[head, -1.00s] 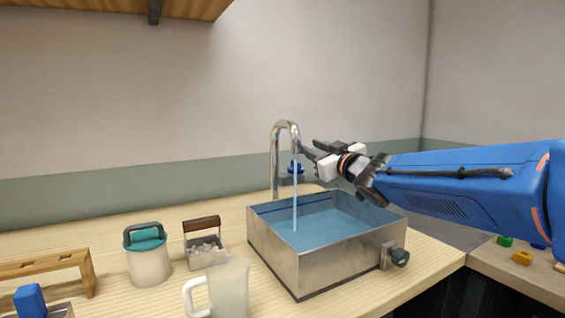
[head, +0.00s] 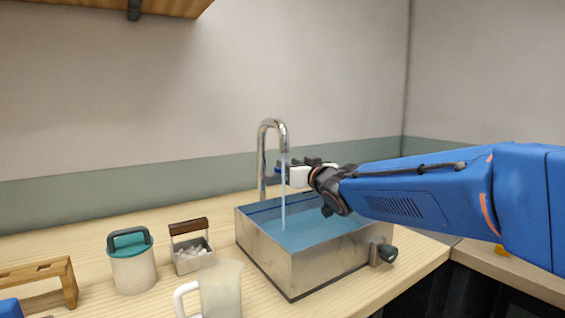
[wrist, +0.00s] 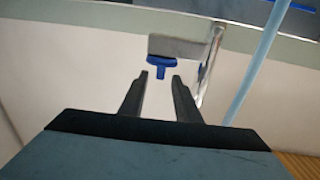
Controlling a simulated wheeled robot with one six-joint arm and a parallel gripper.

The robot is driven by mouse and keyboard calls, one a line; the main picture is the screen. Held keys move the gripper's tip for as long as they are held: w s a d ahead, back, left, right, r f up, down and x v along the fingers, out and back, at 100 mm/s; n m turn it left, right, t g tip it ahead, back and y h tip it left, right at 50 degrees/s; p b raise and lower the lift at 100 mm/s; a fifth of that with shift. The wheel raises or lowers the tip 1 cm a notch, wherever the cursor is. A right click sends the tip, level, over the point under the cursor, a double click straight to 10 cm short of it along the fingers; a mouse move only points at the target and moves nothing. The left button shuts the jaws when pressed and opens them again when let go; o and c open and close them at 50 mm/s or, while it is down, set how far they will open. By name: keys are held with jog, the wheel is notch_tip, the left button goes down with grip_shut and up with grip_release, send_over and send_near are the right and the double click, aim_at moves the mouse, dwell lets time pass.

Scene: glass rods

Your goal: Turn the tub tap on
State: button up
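The chrome tap spout (head: 262,160) arches over the metal tub (head: 290,274) in the head view. A thin stream of water (head: 283,190) runs from it into the blue water (head: 320,229) in the tub. In the wrist view the stream (wrist: 255,65) passes to the right of my fingers. A blue tap handle (wrist: 159,67) on a grey block shows just beyond the fingertips. My gripper (wrist: 159,76) is open with nothing between its fingers. In the head view my gripper (head: 284,175) is behind the stream, beside the spout, and hides most of the handle.
A dark knob (head: 387,253) sticks out of the tub's right front side. A teal-lidded jar (head: 132,270), a caddy of white pieces (head: 195,262) and a pale jug (head: 222,288) stand left of the tub. A wooden rack (head: 66,283) is at far left.

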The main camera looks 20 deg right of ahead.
jog(key=shift+w+a, duration=0.25)
jog(key=shift+w, duration=1.1)
jog(key=shift+w+a, duration=0.25)
jog(key=shift+w, duration=1.05)
jog(key=shift+c, duration=0.3)
grip_shut()
